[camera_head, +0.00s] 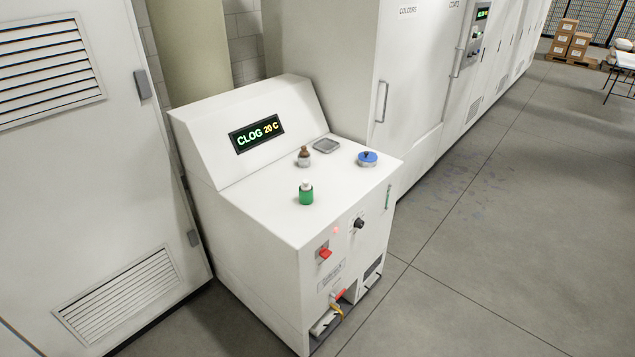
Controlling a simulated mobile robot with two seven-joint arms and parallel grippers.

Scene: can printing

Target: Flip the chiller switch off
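The white chiller cabinet (250,222) stands in the middle of the head view. Its slanted panel has a display (257,134) reading "CLOG 20 C". A red switch (325,253) sits on the upper front face. Lower on the front is another red part (337,296) by an opening with a yellow piece. I cannot tell the switch's exact position. Neither of my grippers shows in the view.
On the chiller top are a green bottle (306,195), a brown-capped bottle (304,157), a blue round item (367,159) and a grey tray (326,145). White cabinets stand left (90,200) and behind. The grey floor (480,250) at right is clear.

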